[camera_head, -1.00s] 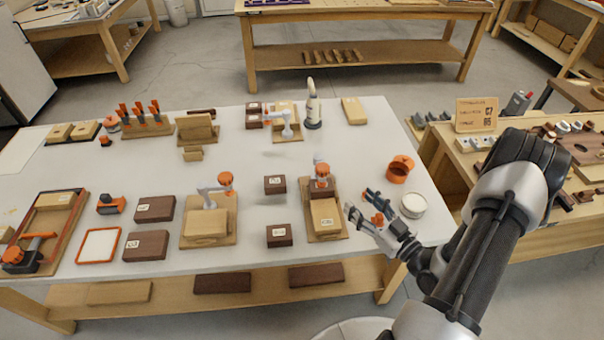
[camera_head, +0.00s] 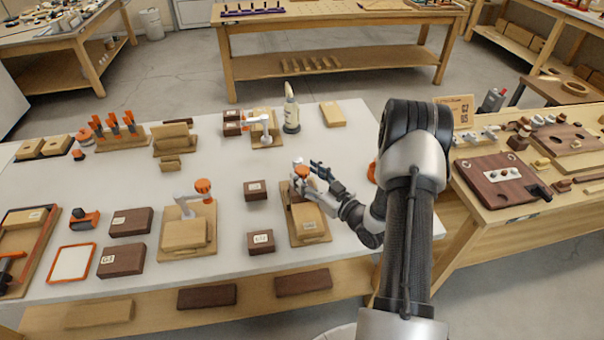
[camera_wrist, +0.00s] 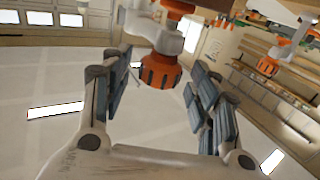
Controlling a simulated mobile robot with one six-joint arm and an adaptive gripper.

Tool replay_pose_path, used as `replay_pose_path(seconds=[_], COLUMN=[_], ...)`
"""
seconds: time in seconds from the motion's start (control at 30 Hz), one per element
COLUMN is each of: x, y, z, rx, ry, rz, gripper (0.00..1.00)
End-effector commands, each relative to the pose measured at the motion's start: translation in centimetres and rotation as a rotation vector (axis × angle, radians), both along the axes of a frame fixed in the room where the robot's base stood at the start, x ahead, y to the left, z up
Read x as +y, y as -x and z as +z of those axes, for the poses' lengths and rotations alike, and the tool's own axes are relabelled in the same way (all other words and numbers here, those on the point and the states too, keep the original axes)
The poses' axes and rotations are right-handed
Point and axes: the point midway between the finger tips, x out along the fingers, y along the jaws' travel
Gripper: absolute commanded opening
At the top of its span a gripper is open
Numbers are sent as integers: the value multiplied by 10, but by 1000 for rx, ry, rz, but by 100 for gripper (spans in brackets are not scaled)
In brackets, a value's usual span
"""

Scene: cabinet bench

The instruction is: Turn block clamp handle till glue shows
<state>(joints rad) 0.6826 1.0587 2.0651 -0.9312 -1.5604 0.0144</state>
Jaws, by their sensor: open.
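A block clamp with an orange handle (camera_head: 302,171) stands on a wooden base at the right of the white bench. A pale wood block (camera_head: 308,220) lies on that base, in front of the handle. My gripper (camera_head: 316,172) is open beside the handle, and its fingers partly overlap the clamp in the head view. In the wrist view, an orange ribbed handle (camera_wrist: 158,71) shows between my spread fingers (camera_wrist: 158,100), at their far end. I cannot tell if any finger touches it. The block's joint is too small to read for glue.
A second clamp (camera_head: 203,187) stands to the left and a third (camera_head: 265,117) behind. Dark labelled blocks (camera_head: 255,190) and (camera_head: 260,242) sit close left of the right clamp. Bare bench top lies around the middle.

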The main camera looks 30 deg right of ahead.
Motion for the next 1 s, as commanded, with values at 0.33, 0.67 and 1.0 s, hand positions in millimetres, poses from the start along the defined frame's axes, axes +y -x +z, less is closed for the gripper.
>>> replay_pose_path(seconds=[0.33, 0.67, 1.0], x=[5, 5, 5], y=[-23, -22, -22], z=[0, 0, 0], rx=[0, 0, 0], ry=[1, 0, 0], rz=[-1, -1, -1], gripper=[55, 46, 23])
